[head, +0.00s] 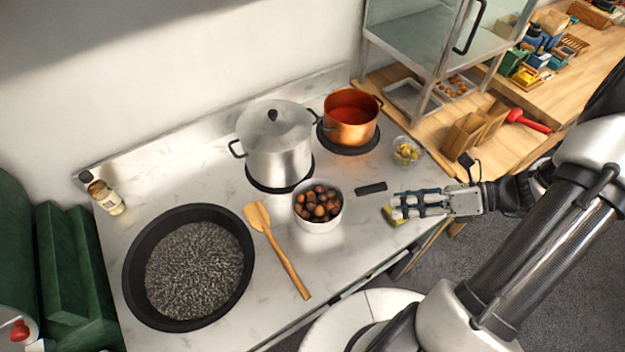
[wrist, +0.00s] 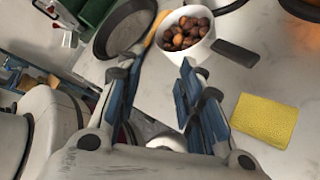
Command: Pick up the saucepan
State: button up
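The saucepan (head: 318,224) is a small pale pot filled with brown chestnuts (head: 318,202), upright on the marble counter. It also shows in the wrist view (wrist: 204,47), ahead of the fingertips. My gripper (head: 394,206) is to the right of the saucepan, past the bar, touching neither. In the wrist view my gripper (wrist: 160,68) has its fingers apart with nothing between them.
A yellow sponge (wrist: 265,120) lies beside my gripper. A lidded steel pot (head: 278,155) and a copper pot (head: 350,133) stand behind. A glass bowl (head: 406,152) is at the back right. A wooden spatula (head: 280,255) and wide black pan (head: 135,275) are left.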

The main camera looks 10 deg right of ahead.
aim_at(377, 192)
jog(key=s+d+f+m+t+h+p, duration=0.25)
jog(key=d+f+m+t, duration=0.65)
jog(key=m, duration=0.5)
jog(key=shift+y, duration=0.25)
jog(key=b+x, duration=0.1)
jog(key=x, duration=0.4)
jog(key=b+x, duration=0.1)
jog(key=x, duration=0.5)
jog(key=a+b+x, duration=0.1)
jog(key=x, duration=0.5)
jog(key=shift+s+a+f, duration=0.1)
jog(key=shift+s+f, duration=0.05)
jog(key=shift+s, duration=0.1)
jog(key=shift+c, duration=0.5)
grip_shut()
